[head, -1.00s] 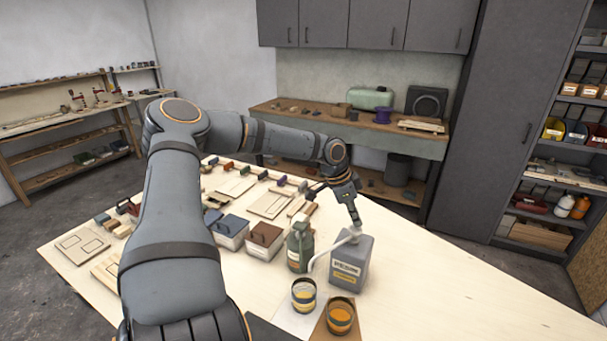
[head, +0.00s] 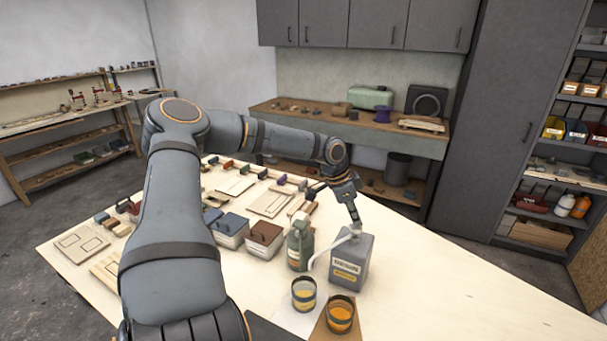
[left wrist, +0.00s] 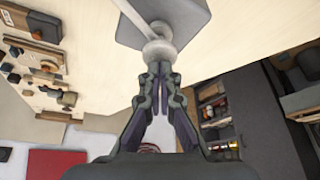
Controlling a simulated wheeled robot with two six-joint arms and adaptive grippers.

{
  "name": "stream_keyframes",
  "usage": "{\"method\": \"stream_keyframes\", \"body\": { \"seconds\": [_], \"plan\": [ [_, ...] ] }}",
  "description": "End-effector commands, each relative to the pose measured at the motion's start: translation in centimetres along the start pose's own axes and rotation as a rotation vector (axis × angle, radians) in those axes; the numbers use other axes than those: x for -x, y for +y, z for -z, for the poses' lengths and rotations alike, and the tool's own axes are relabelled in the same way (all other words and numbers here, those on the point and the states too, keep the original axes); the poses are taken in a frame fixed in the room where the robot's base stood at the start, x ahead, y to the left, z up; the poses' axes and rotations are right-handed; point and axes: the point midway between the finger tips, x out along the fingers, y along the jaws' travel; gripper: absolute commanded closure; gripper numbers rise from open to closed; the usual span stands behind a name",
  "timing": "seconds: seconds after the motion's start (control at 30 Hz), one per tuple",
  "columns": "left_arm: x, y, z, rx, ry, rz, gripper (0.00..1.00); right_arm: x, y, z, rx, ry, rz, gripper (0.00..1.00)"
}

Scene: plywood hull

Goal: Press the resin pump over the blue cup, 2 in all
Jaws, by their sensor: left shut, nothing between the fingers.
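A grey resin jug (head: 349,264) with a label stands on the table. Its pale pump (head: 352,236) has a curved spout that hangs down to the left, towards a cup (head: 304,293) with yellow content. A second cup (head: 341,316) with orange content stands to the right of it. I cannot tell by colour which cup is blue. My left gripper (head: 356,225) is shut and empty, with its fingertips at the top of the pump. In the left wrist view the closed fingertips (left wrist: 160,72) are right at the pump head (left wrist: 158,47), apparently touching it. My right gripper is out of view.
A green bottle (head: 299,246) stands close to the left of the jug. Lidded boxes (head: 264,242), boards and small blocks lie farther left. The cups stand on a pale sheet and a brown board (head: 325,332). The table right of the jug is clear.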

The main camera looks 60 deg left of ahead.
Motion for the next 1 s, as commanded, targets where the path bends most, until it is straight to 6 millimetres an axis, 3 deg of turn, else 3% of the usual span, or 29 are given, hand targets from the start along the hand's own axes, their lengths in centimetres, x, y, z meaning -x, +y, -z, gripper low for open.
{"method": "stream_keyframes", "body": {
  "seconds": [0.5, 0.77, 1.0],
  "plan": [
    [-1.9, 0.1, -0.8, 0.000, -0.001, -0.001, 1.00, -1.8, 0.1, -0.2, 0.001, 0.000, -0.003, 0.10],
    [-1.6, 0.1, -0.7, 0.000, -0.002, -0.003, 1.00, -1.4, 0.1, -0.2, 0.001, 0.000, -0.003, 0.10],
    [-0.2, 0.1, -0.1, 0.000, -0.002, -0.003, 1.00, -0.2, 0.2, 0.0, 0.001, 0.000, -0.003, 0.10]
  ]
}}
